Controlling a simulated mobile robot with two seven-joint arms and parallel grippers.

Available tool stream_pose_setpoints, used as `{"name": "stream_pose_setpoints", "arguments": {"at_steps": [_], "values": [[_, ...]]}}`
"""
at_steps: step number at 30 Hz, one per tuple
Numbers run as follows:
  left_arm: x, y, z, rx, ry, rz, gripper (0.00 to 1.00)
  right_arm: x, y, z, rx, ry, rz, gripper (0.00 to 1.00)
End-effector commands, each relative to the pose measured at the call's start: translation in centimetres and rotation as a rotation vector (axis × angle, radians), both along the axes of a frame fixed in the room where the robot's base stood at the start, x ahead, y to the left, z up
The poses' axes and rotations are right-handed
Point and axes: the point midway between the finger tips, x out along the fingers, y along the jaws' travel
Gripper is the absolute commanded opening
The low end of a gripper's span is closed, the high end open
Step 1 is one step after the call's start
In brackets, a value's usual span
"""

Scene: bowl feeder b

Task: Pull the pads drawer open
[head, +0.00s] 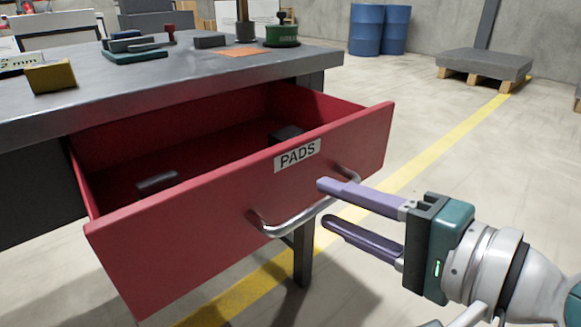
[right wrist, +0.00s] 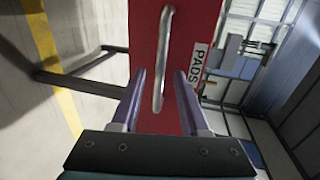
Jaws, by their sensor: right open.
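The red pads drawer (head: 240,215) stands pulled out from under the grey table, with its inside showing. Its front carries a white label (head: 297,155) reading PADS and a curved metal handle (head: 305,215). My right gripper (head: 322,203) is open in front of the handle, one finger above and one below its level. In the right wrist view the handle (right wrist: 163,60) runs between the two spread fingers (right wrist: 160,72), without visible contact. The label also shows there (right wrist: 197,68). My left gripper is not in view.
Dark blocks (head: 157,182) lie in the drawer. The tabletop (head: 180,75) holds a yellow block (head: 51,77), a green tin (head: 282,36) and other small items. A table leg (head: 303,255) stands below the drawer. The floor to the right is clear up to a pallet (head: 484,65).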

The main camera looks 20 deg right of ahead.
Motion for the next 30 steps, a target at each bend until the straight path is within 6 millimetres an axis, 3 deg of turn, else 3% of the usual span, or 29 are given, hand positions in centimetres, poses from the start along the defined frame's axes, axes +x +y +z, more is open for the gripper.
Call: {"name": "stream_pose_setpoints", "arguments": {"at_steps": [6,12,30], "values": [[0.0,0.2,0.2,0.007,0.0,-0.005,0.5,-4.0,-1.4,0.8,-0.005,0.004,0.003,0.45],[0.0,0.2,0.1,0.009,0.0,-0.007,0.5,-6.1,-2.2,1.3,-0.002,0.001,0.001,0.45],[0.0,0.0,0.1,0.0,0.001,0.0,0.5,-6.7,-2.4,1.5,-0.001,-0.001,0.0,0.45]]}}
